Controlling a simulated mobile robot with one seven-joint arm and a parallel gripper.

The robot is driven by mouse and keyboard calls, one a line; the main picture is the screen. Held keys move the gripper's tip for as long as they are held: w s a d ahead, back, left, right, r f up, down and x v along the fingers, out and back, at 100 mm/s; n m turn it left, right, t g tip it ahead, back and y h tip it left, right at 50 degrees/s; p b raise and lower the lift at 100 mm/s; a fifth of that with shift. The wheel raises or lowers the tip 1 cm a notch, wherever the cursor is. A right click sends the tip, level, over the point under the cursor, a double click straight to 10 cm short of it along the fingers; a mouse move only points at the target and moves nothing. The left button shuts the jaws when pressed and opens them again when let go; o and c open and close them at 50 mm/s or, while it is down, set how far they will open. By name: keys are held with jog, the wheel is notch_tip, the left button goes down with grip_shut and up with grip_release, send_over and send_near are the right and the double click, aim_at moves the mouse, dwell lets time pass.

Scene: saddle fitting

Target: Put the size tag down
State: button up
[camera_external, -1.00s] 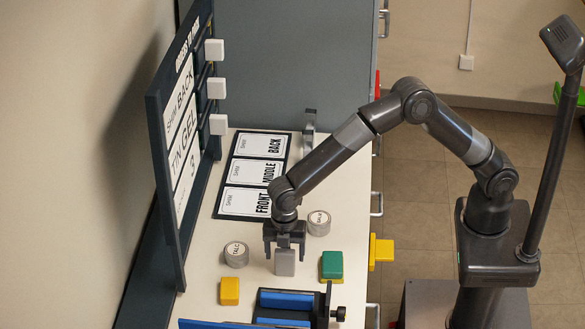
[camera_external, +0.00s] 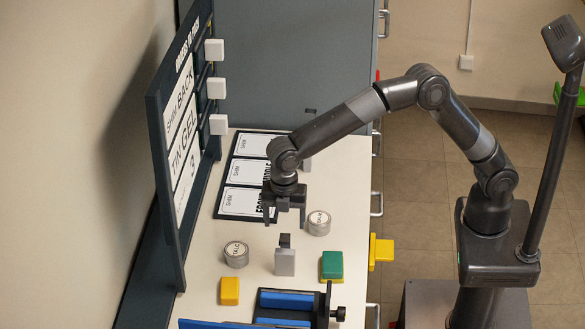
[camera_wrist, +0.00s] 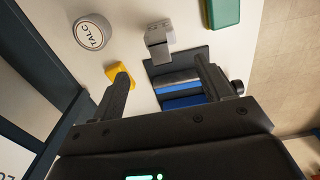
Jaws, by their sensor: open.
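The size tag (camera_external: 285,261), a small light-grey block with a dark top piece, stands upright on the white table between the TALC tin and the green block. It also shows in the wrist view (camera_wrist: 159,40), beyond the fingers. My gripper (camera_external: 284,217) is open and empty, raised above and behind the tag. In the wrist view my gripper (camera_wrist: 160,75) has its two fingers wide apart with nothing between them. The tag is apart from both fingers.
The TALC tin (camera_external: 236,254) is left of the tag, another round tin (camera_external: 319,223) behind right. A green block (camera_external: 332,265), a yellow block (camera_external: 230,291) and a blue-padded clamp (camera_external: 285,300) are near. Shim cards (camera_external: 240,201) lie behind; a tall sign board (camera_external: 160,150) stands left.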

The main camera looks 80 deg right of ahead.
jog(key=s+d+r+m+t, duration=0.3)
jog(key=s+d+r+m, duration=0.5)
jog(key=s+d+r, duration=0.6)
jog(key=s+d+f+m+t, duration=0.1)
jog(key=s+d+m, duration=0.4)
jog(key=s, duration=0.6)
jog(key=s+d+f+m+t, duration=0.1)
jog(key=s+d+m, duration=0.4)
jog(key=s, duration=0.6)
jog(key=shift+d+f+t, duration=0.3)
jog(key=shift+d+f, duration=0.15)
jog(key=shift+d, duration=0.05)
jog(key=shift+o, duration=0.2)
